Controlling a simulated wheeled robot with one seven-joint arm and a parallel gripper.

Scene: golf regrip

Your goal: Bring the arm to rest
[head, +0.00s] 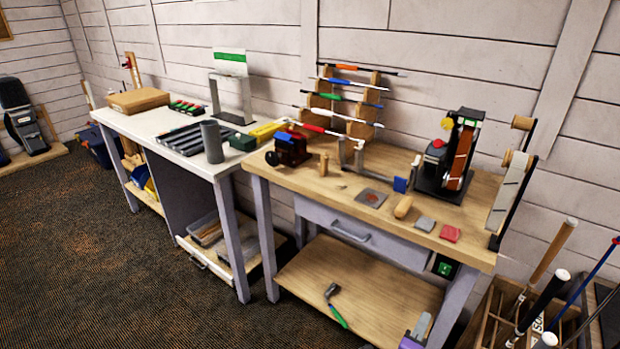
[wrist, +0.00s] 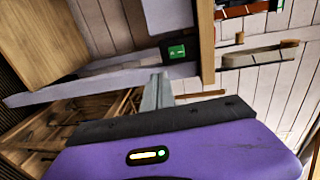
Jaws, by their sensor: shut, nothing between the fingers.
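My gripper (head: 423,320) shows at the bottom edge of the head view, with part of its purple body and its grey fingers. It is in front of the right part of the wooden workbench (head: 330,290), near the bench's front right leg. In the wrist view my gripper (wrist: 158,80) has its fingers together, with nothing held between them. The fingers point toward the bench's grey frame, near the green switch box (wrist: 177,51). I cannot tell the exact gap to the bench. Most of my arm is out of view.
A wooden rack with golf clubs (head: 545,265) stands right of the bench. The bench top holds a red vise (head: 291,148), a belt sander (head: 462,155) and small items. The dark carpet (head: 120,270) at left is clear.

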